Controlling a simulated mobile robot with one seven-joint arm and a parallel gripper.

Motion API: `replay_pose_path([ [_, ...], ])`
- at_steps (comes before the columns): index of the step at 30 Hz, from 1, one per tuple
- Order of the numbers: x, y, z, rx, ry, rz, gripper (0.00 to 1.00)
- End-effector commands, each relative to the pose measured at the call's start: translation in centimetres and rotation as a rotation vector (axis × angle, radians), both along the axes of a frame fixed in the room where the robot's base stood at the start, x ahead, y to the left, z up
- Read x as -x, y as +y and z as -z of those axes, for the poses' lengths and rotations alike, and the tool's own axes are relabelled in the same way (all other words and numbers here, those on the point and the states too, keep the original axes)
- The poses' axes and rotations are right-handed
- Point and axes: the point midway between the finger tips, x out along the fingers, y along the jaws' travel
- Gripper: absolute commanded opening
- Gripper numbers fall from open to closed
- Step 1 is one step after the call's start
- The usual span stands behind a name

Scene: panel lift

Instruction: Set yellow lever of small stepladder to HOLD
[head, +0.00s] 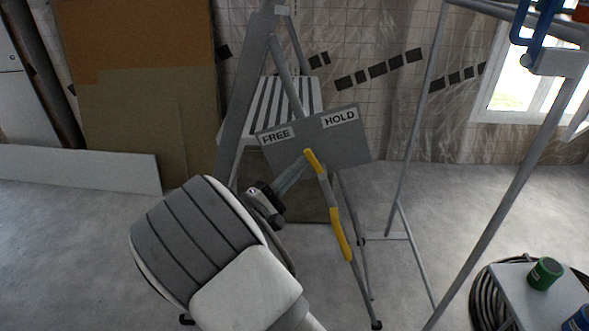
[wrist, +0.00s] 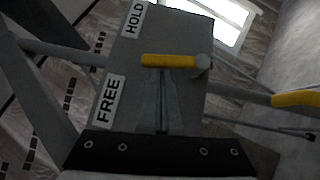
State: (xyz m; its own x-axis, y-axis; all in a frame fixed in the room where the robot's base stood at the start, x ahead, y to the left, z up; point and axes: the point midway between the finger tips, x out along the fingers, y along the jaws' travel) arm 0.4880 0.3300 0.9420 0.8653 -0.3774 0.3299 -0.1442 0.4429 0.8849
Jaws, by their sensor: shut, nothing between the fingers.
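The small stepladder (head: 270,95) stands with a grey plate (head: 345,145) marked FREE (head: 277,136) on the left and HOLD (head: 341,117) on the right. The yellow lever (head: 314,160) points up from its pivot toward the gap between the two labels. In the wrist view the lever (wrist: 168,60) lies across the plate, between FREE (wrist: 109,102) and HOLD (wrist: 133,19). My gripper (head: 303,163) is shut and empty on the FREE side of the lever. Its fingertips (wrist: 163,74) are close beside the lever; I cannot tell if they touch.
Another yellow section (head: 340,233) is on a slanted bar below the lever. A metal frame (head: 520,170) stands to the right. A small table (head: 530,300) with a green can (head: 545,273) is at lower right. Large boards (head: 140,80) lean at the left.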

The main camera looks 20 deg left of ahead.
Motion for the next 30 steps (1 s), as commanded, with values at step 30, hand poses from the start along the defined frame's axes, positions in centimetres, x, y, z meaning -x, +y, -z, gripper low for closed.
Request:
replay_pose_path([
  [30,-1.1,-3.4,-3.1,-0.736,0.238,-0.001,0.0],
])
